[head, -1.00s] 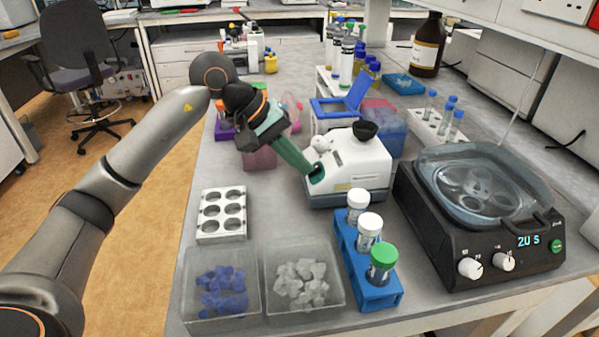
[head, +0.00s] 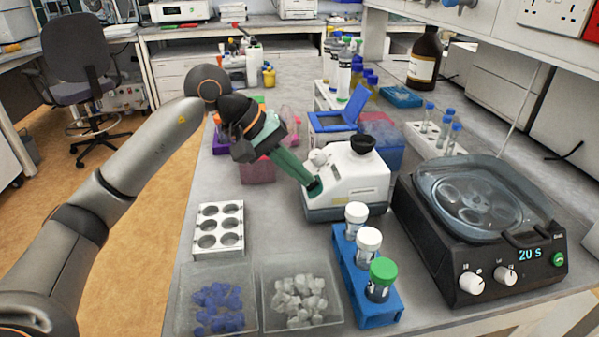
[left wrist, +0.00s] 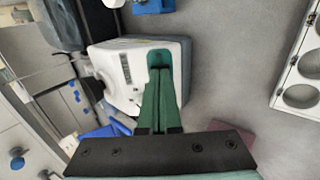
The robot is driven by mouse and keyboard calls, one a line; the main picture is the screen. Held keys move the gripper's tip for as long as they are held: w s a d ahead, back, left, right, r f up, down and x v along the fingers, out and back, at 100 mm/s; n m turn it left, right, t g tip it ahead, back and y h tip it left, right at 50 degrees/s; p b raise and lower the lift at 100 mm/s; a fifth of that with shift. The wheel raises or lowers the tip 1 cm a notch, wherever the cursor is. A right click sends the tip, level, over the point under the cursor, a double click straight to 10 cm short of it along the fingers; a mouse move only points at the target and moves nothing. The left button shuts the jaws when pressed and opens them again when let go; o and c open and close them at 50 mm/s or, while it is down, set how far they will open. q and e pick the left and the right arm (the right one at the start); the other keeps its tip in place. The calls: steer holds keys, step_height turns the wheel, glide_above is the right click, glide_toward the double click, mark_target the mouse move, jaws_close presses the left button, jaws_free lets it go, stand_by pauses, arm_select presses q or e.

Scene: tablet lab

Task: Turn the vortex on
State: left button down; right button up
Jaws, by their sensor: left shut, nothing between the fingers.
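The vortex (head: 350,180) is a white box with a grey base and a black cup (head: 363,144) on top, standing in the middle of the bench. A pale knob (head: 318,157) shows on its left side. My left gripper (head: 314,188) is shut and empty, its green fingers pointing down to the right with the tips at the front left face of the vortex. The tips cover whatever switch is there. My right gripper is out of view.
A blue rack (head: 352,270) with capped tubes stands in front of the vortex. A black centrifuge (head: 470,260) is at right. Two clear trays (head: 250,325) and a white well plate (head: 222,243) are at front left. A blue-lidded box (head: 335,121) stands close behind the vortex.

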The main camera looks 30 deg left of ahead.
arm_select(q)
steer(key=v, duration=1.2)
steer(key=shift+r+p, duration=0.15)
steer(key=shift+p, duration=0.25)
steer(key=shift+s+a, duration=0.1)
steer(key=shift+a, duration=0.05)
